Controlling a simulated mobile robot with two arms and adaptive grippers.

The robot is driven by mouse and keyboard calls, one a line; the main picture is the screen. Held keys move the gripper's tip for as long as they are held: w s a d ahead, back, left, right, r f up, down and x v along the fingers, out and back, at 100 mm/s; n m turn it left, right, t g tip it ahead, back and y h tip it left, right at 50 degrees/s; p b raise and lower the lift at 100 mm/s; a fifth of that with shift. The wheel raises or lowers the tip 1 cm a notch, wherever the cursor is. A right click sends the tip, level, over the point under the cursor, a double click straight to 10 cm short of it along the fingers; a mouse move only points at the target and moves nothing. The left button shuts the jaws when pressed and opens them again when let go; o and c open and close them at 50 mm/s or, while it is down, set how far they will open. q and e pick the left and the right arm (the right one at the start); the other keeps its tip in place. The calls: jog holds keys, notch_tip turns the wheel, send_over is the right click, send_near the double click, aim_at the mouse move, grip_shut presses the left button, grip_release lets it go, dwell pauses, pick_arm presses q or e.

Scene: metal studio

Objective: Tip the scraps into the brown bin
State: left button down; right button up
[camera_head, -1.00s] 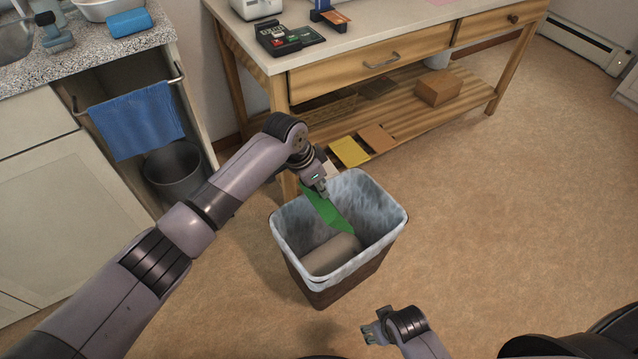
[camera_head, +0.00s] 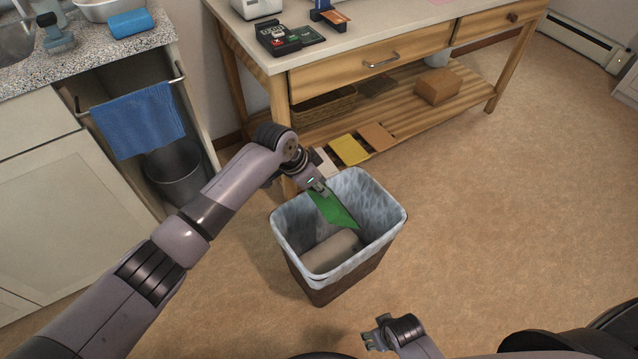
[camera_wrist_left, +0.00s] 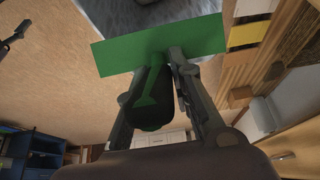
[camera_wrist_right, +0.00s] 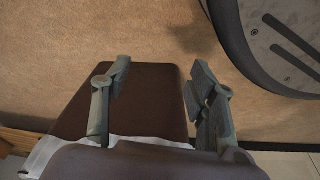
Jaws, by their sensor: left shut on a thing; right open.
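The brown bin (camera_head: 333,287) stands on the floor with a pale grey-blue liner (camera_head: 373,198) folded over its rim. A beige roll-like object (camera_head: 330,251) lies inside it. My left gripper (camera_head: 321,188) is above the bin's far left rim, shut on a green flat piece (camera_head: 336,211), which hangs tilted down into the bin's mouth. The green piece also shows in the left wrist view (camera_wrist_left: 205,37), gripped near its edge. No loose scraps show on its visible face. My right gripper (camera_head: 377,333) is open and empty, low in front of the bin; the bin's brown side shows in its wrist view (camera_wrist_right: 150,95).
A wooden workbench (camera_head: 350,75) stands behind the bin, with yellow (camera_head: 349,149) and tan (camera_head: 376,136) flat pieces on its lower shelf. A dark bin (camera_head: 175,172) stands under the counter at left. The floor to the right is clear.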

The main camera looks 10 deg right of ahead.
pick_arm(q)
jog(key=shift+r+h, duration=0.5)
jog(key=shift+h, duration=0.1)
jog(key=shift+r+t+h+p, duration=0.2)
jog(key=shift+t+h+p, duration=0.1)
jog(key=shift+h, duration=0.1)
jog(key=shift+r+h, duration=0.4)
jog(key=shift+h, duration=0.1)
notch_tip(320, 180, up, 2)
jog(key=t+h+b, duration=0.1)
jog(key=h+b, duration=0.2)
jog(key=r+t+h+b, duration=0.1)
jog(key=b, duration=0.2)
jog(key=shift+r+h+b, duration=0.3)
jog(key=shift+b, duration=0.05)
jog(key=shift+f+b, duration=0.2)
jog(key=shift+b, duration=0.65)
jog(key=shift+r+t+h+b, duration=0.3)
jog(key=shift+r+h+b, duration=0.3)
jog(key=shift+h+b, duration=0.15)
jog(key=shift+r, duration=0.3)
pick_arm(e)
jog(key=w+r+t, duration=0.1)
jog(key=w+r, duration=0.1)
jog(key=r, duration=0.7)
jog(key=w+r+t, duration=0.2)
jog(key=w+r, duration=0.1)
jog(key=r, duration=0.7)
jog(key=shift+a, duration=0.45)
